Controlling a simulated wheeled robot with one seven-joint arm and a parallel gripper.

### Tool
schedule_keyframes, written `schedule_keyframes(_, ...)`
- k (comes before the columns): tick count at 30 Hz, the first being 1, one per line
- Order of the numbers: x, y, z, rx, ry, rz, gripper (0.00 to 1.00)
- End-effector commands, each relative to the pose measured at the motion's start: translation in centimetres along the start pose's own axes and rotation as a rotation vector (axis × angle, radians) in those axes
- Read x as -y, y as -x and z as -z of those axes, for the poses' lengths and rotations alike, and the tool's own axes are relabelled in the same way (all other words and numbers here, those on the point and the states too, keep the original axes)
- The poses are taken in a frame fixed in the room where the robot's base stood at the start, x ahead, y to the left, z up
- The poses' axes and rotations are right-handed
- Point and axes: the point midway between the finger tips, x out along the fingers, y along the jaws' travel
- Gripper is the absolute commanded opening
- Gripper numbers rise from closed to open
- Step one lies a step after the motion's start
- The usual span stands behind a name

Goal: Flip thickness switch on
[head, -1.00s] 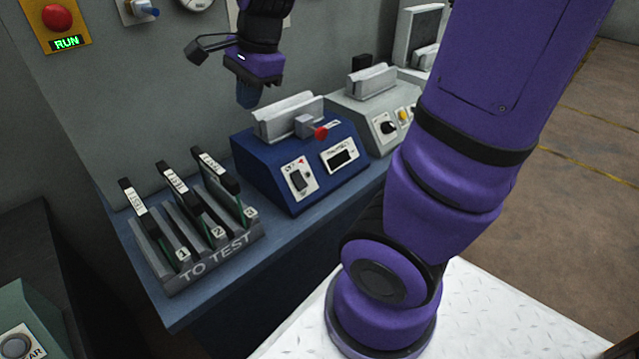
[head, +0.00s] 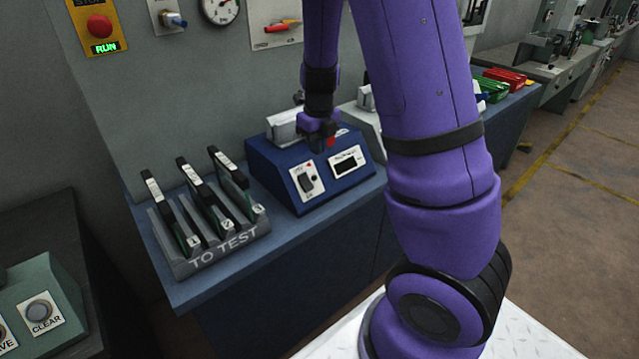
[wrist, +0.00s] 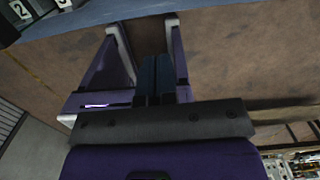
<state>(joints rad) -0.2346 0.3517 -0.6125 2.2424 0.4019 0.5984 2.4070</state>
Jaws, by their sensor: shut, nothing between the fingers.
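The blue thickness tester (head: 270,178) stands on the bench in the head view. Its black rocker switch (head: 306,181) sits on a white plate on the sloped front, left of a dark display (head: 345,164). The switch is in plain view, but its position is too small to tell. My gripper (head: 318,128) is above the tester's back part, in front of its grey clamp, apart from the switch; its fingertips are hard to make out there. In the wrist view, the dark blue fingers (wrist: 156,76) are together and empty, with floor and the bench edge beyond them.
A grey TO TEST rack (head: 215,250) holding several boards stands left of the tester. A red knob (head: 331,142) is close to my gripper. A pale grey device (head: 362,115) stands to the right, partly hidden by my arm. Wall panels hang behind.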

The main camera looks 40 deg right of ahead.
Motion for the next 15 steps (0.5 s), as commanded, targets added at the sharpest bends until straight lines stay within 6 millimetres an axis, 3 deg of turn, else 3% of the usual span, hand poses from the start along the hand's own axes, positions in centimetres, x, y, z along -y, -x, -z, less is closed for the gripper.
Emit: schedule_keyframes(15, 0.19, -0.65, -0.04, -0.004, -0.025, 0.004, 0.00)
